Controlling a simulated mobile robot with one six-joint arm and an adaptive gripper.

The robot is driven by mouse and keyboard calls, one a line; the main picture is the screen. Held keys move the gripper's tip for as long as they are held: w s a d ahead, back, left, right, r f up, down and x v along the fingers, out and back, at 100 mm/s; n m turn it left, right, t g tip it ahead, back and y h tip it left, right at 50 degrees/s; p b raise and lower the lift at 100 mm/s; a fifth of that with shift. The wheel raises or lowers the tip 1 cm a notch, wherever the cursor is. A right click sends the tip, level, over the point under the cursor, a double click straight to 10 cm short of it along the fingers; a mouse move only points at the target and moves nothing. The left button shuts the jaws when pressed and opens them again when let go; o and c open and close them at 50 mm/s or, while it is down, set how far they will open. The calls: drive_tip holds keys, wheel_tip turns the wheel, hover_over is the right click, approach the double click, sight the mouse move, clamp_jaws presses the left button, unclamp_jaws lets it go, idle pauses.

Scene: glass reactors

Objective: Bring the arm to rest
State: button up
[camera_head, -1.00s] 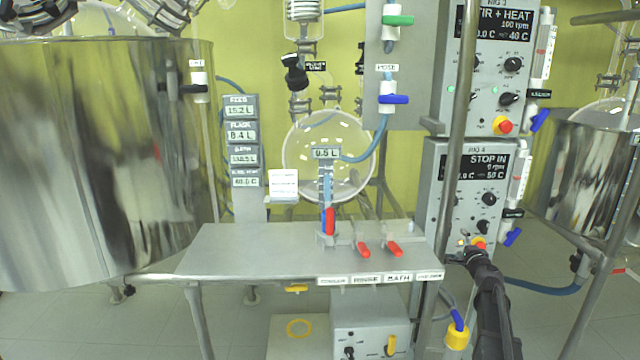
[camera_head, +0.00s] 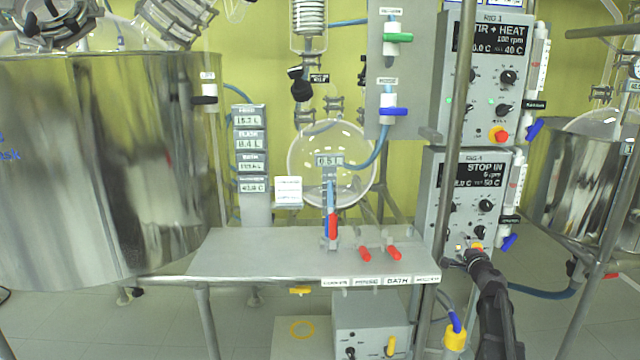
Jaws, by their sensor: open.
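My gripper (camera_head: 468,252) is at the lower right in the head view, at the end of my dark arm that rises from the bottom edge. It is in front of the lower part of the lower control box (camera_head: 466,200), labelled Rig 4, close to its orange-red button (camera_head: 477,247). Whether it touches the box cannot be told. The fingers are small and partly hidden, and nothing shows held in them.
A metal bench (camera_head: 260,262) with red-handled valves (camera_head: 365,254) stands left of my arm. A large steel vessel (camera_head: 110,170) fills the left side. A vertical pole (camera_head: 452,120) stands close to the control boxes. Another steel vessel (camera_head: 575,180) is at right.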

drive_tip(key=shift+r, duration=0.25)
wheel_tip(320, 180, up, 8)
drive_tip(key=p, duration=0.8)
drive_tip(key=shift+r+p, duration=0.4)
drive_tip(key=shift+p, duration=0.15)
